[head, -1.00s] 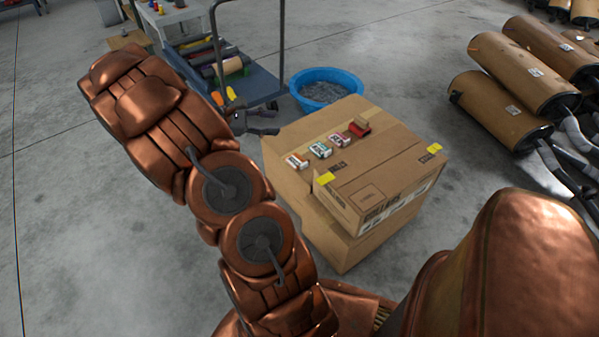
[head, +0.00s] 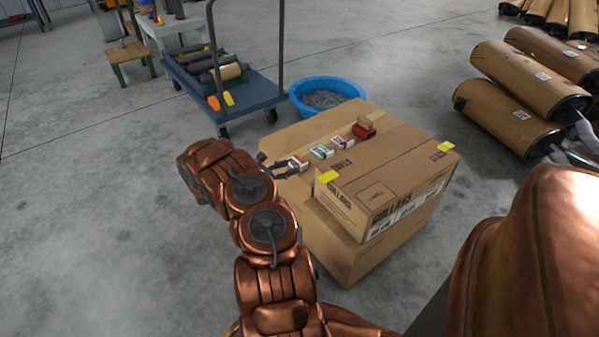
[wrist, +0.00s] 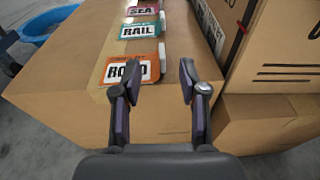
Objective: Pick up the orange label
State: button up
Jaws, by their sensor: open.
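The orange label (wrist: 128,70), marked ROAD, lies on top of a cardboard box (wrist: 60,88) in the wrist view. It also shows at the near left of the label row in the head view (head: 299,163). My gripper (wrist: 154,84) is open, with its fingers at the label's near edge. The left finger overlaps the label's lower right part in the picture; the right finger is to the right of it, over bare cardboard. I cannot tell whether a finger touches the label.
A green RAIL label (wrist: 138,29) and a pink SEA label (wrist: 142,11) lie beyond the orange one. A red item (head: 365,129) sits farther along. A taller carton (head: 385,185) stands to the right. A blue tub (head: 326,92) and cart (head: 235,95) are behind.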

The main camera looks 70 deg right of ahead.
aim_at(303, 170)
jog(key=shift+f+b+x, duration=0.2)
jog(key=shift+b+x, duration=0.4)
jog(key=shift+x, duration=0.75)
jog(key=shift+f+b+x, duration=0.15)
jog(key=shift+b+x, duration=0.4)
jog(key=shift+x, duration=0.8)
jog(key=shift+f+b+x, duration=0.2)
jog(key=shift+b+x, duration=0.4)
jog(key=shift+x, duration=0.75)
jog(key=c, duration=0.8)
